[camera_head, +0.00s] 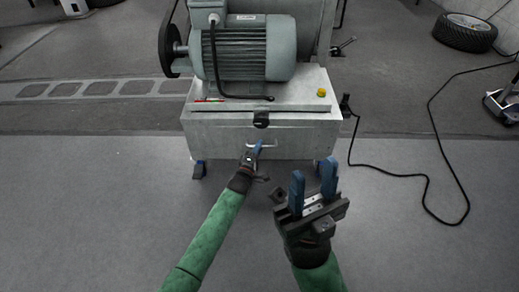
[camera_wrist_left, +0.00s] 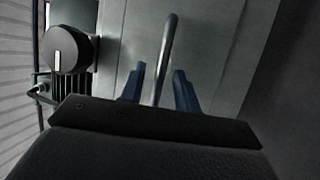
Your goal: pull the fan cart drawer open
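The fan cart (camera_head: 262,105) is a grey metal box carrying a large motor. Its drawer front (camera_head: 225,140) faces me and looks closed, with a bar handle (camera_head: 268,145) on it. My left gripper (camera_head: 256,150) is at the handle. In the left wrist view the handle (camera_wrist_left: 168,55) runs between the two blue fingers of the left gripper (camera_wrist_left: 158,88), with visible gaps to the fingers. My right gripper (camera_head: 314,185) is open and empty, in front of the cart and to the right of the left arm.
The motor (camera_head: 248,50) sits on top of the cart, with a yellow knob (camera_head: 321,92) near its right edge. A black cable (camera_head: 430,130) loops over the floor at right. A tyre (camera_head: 465,32) lies at the back right. The floor in front is clear.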

